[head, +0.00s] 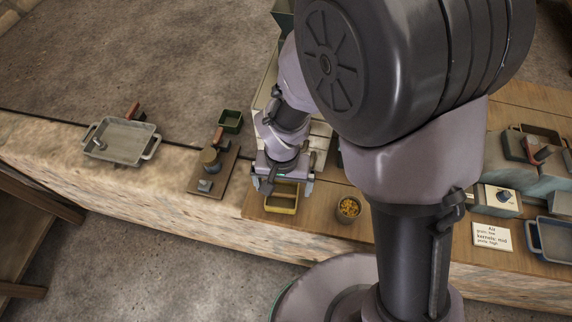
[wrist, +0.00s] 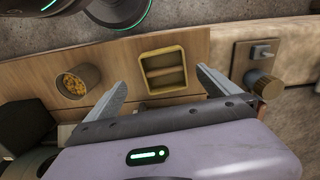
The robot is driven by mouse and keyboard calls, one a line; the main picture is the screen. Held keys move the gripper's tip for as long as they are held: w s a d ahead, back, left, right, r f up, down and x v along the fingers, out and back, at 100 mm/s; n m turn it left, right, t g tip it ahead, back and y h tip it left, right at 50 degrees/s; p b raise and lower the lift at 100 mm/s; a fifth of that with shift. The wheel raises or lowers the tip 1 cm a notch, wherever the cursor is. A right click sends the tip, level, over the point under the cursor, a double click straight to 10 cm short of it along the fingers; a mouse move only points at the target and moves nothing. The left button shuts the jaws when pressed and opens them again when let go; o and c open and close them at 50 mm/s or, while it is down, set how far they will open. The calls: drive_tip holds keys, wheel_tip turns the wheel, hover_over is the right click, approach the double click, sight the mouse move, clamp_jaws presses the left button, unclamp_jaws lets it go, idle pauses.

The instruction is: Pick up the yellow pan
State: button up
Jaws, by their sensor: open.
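The yellow pan (head: 282,203) is a small rectangular tray on the wooden counter, near its front edge in the head view. In the wrist view the yellow pan (wrist: 163,52) shows its rim and a divider across its inside, and it looks empty. My gripper (head: 285,184) is just behind and above it in the head view. In the wrist view my gripper (wrist: 158,75) is open, with one finger to each side of the pan. The fingers are apart from the pan and nothing is between them. The exact height above it is hard to tell.
A cup of yellow kernels (head: 348,208) stands right of the pan. A grey tray (head: 122,140) sits farther left on stone. A sign card (head: 492,237) is at right.

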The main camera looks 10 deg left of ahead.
drive_tip(key=b, duration=0.1)
hover_over(281, 204)
drive_tip(key=f, duration=0.4)
drive_tip(key=shift+w+d+f, duration=0.1)
drive_tip(key=shift+d+f, duration=0.05)
drive_tip(key=shift+d, duration=0.15)
drive_tip(key=f+b, duration=0.2)
drive_tip(key=f, duration=0.1)
drive_tip(key=f+b, duration=0.1)
drive_tip(key=f, duration=0.1)
drive_tip(key=shift+a, duration=0.3)
drive_tip(key=shift+r, duration=0.15)
drive_tip(key=shift+c, duration=0.2)
drive_tip(key=c, duration=1.9)
